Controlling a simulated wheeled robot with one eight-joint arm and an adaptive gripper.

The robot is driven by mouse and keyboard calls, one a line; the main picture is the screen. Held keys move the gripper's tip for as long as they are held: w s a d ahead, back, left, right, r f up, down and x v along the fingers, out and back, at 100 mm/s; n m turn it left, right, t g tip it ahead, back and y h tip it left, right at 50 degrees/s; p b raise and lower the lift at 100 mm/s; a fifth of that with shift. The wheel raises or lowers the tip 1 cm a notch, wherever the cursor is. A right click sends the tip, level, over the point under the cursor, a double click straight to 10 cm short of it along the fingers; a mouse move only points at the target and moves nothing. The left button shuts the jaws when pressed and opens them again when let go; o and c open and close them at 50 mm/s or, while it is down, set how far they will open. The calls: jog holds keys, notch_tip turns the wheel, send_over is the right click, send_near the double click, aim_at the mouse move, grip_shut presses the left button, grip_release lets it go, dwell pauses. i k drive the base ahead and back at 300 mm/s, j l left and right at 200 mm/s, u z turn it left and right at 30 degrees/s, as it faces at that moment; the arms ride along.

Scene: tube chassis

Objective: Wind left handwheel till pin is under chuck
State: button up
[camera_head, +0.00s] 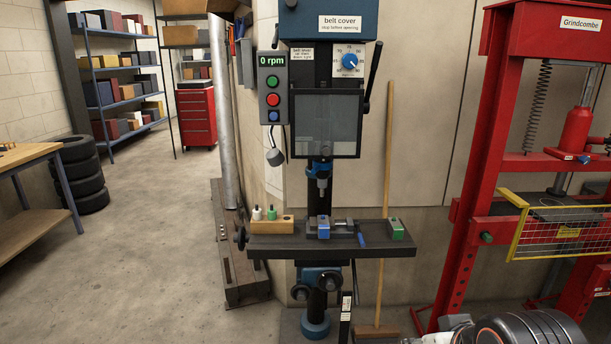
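A blue and black drill press stands in the middle of the head view, its chuck (320,178) above the dark worktable (385,248). A small handwheel (240,239) sits at the table's left end. Two more round handwheels, a left one (300,292) and a right one (329,281), show below the table. A vice (343,231) holds a blue block (323,222) roughly below the chuck; no pin can be made out clearly on it. My gripper is not in view; only part of my arm shows at the bottom right.
A broom (387,170) leans behind. A red press (465,200) stands right. Open floor (150,240) lies left.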

aim_at(239, 238)
jog(key=j, duration=2.2)
